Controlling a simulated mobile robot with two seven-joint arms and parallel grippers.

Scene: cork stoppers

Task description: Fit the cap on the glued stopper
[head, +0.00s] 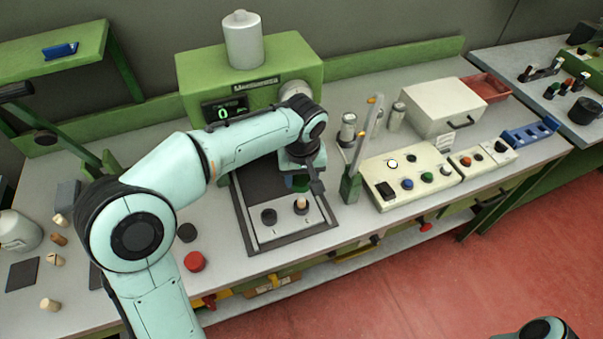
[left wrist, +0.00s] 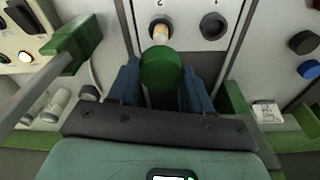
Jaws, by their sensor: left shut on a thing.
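My left gripper (head: 306,181) hangs over the front of the dark press bed and is shut on a green cap. In the left wrist view the cap (left wrist: 160,69) sits between the two blue fingers. The cork stopper (head: 301,203) stands upright in the nest marked 2 on a pale plate, and also shows in the left wrist view (left wrist: 161,34). The cap is held above it, apart from it as far as I can see. Whether the two line up is hard to tell. The nest marked 1 (left wrist: 213,26) holds a dark round piece or is an empty socket. My right gripper is out of view.
A green machine (head: 249,80) stands behind the plate. A green post (head: 351,186) with a slanted grey bar rises close to the right of my gripper. A button box (head: 411,176) lies farther right. Loose corks and a red cap (head: 194,262) lie at left.

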